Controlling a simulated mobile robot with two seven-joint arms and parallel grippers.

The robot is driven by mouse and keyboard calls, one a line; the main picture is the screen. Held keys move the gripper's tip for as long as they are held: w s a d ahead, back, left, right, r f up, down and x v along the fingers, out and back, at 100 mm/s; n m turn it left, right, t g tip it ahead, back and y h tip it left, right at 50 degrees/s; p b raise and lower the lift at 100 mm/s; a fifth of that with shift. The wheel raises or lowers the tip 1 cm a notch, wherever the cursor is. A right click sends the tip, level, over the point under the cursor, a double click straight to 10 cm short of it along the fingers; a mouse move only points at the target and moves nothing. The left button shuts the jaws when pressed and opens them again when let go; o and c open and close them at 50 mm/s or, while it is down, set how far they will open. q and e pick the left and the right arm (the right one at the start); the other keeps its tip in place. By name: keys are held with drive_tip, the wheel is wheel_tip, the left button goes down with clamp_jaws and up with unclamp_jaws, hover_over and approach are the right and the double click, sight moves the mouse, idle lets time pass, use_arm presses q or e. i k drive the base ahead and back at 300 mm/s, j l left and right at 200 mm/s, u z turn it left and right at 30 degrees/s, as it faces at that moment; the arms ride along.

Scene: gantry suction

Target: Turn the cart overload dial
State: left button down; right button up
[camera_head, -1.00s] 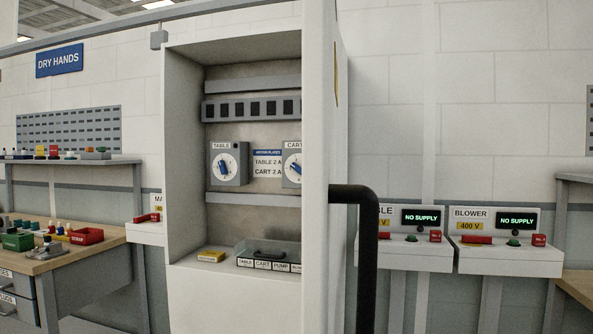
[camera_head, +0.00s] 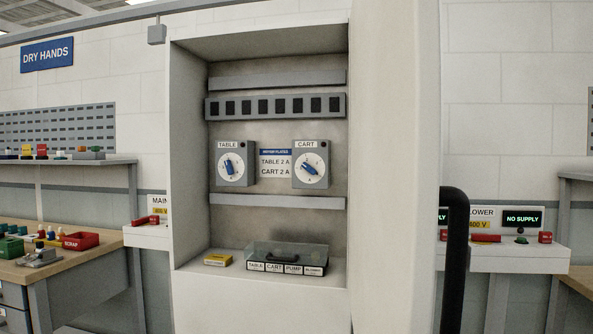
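The cart overload dial (camera_head: 310,168) is a grey box labelled CART, with a white round face and a blue knob. It is on the back wall inside an open cabinet (camera_head: 187,160), to the right of centre. Its knob is tilted, running from upper left to lower right; the scale marks are too small to read. Neither of my grippers is in view.
A tall pale panel (camera_head: 392,160) stands at the cabinet's right side, with a black bent bar (camera_head: 455,255) beside it. On the cabinet floor are a clear-lidded box (camera_head: 287,257) and a yellow block (camera_head: 218,260). A workbench (camera_head: 80,260) is at left. The space before the dials looks clear.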

sight(305, 165)
drive_tip(key=i+j, duration=0.1)
drive_tip(key=j, duration=0.2)
drive_tip(key=i+j+z, duration=0.1)
drive_tip(key=j, duration=0.2)
drive_tip(key=i+j, duration=0.1)
drive_tip(key=j, duration=0.25)
drive_tip(key=i+j+z, duration=0.1)
drive_tip(key=i+j, duration=0.15)
drive_tip(key=j, duration=0.15)
drive_tip(key=i+j+z, duration=0.15)
drive_tip(key=j, duration=0.3)
drive_tip(key=i, duration=0.1)
